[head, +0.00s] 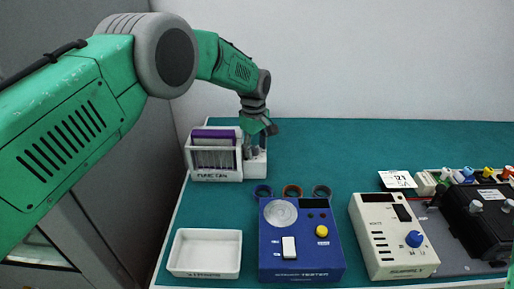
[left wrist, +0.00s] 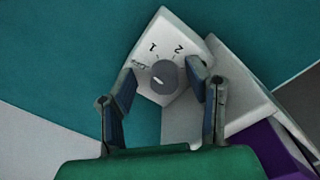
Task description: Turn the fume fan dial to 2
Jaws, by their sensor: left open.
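The fume fan dial (left wrist: 165,72) is a round grey knob on a small white box (left wrist: 180,45) marked 1, 2 and a small word too blurred to read surely. A short white mark on the knob seems to lie toward that small word, not toward 2. My left gripper (left wrist: 160,88) is open, with one finger on each side of the dial; I cannot tell whether either touches it. In the head view the left gripper (head: 257,127) is over the white box (head: 256,165) and hides the dial. My right gripper is not in view.
A white rack (head: 214,174) with a purple-topped item stands left of the fan box. A white tray (head: 205,270), a blue tester (head: 273,245), a cream supply unit (head: 385,240) and several rings (head: 292,190) lie nearer. The green mat's (head: 340,150) back middle is clear.

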